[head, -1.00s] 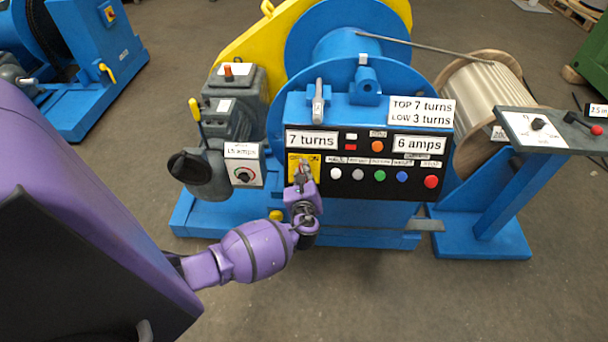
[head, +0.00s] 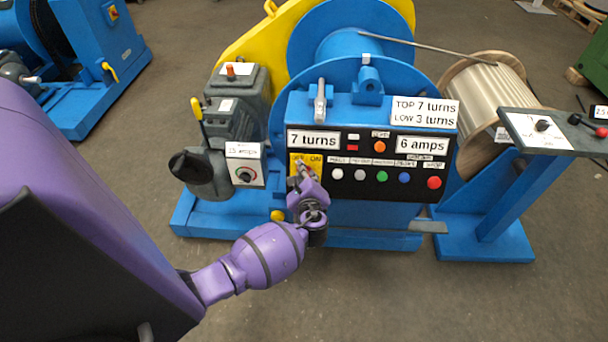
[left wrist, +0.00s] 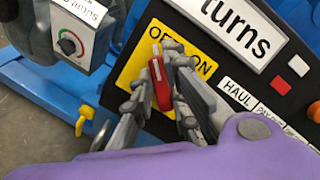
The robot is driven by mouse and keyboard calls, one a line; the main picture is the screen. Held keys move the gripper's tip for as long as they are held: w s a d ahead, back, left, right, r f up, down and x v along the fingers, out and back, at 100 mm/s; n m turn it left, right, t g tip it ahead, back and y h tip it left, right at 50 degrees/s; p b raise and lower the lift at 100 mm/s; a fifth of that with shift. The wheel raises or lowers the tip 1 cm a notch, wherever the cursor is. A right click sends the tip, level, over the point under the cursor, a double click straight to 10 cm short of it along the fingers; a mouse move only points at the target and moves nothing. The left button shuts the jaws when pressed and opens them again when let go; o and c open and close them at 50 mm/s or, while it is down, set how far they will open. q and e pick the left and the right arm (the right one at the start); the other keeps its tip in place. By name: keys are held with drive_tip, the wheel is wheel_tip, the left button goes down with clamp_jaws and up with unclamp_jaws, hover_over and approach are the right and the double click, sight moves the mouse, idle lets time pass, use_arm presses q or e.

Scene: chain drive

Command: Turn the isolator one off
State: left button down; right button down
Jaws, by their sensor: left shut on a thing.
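The isolator is a red handle (left wrist: 160,84) on a yellow plate (left wrist: 144,62) marked OFF and ON, at the left of the black control panel (head: 400,184). The plate also shows in the head view (head: 305,160). In the left wrist view the handle leans, its top slightly left, toward the OFF side. My left gripper (left wrist: 166,68) is shut on the red handle, with a grey finger on each side. In the head view the left gripper (head: 304,172) covers most of the isolator. My right gripper is not in view.
Round buttons (head: 383,176) sit right of the isolator. A dial box (head: 245,174) and grey motor (head: 232,110) stand to the left. A blue drum (head: 340,60) is behind, and a lever pedestal (head: 500,190) is at the right. The floor in front is clear.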

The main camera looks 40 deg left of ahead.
use_arm(q)
drive_tip(key=c, duration=1.8)
unclamp_jaws()
drive_tip(key=shift+o, duration=0.4)
drive_tip(key=v, duration=1.2)
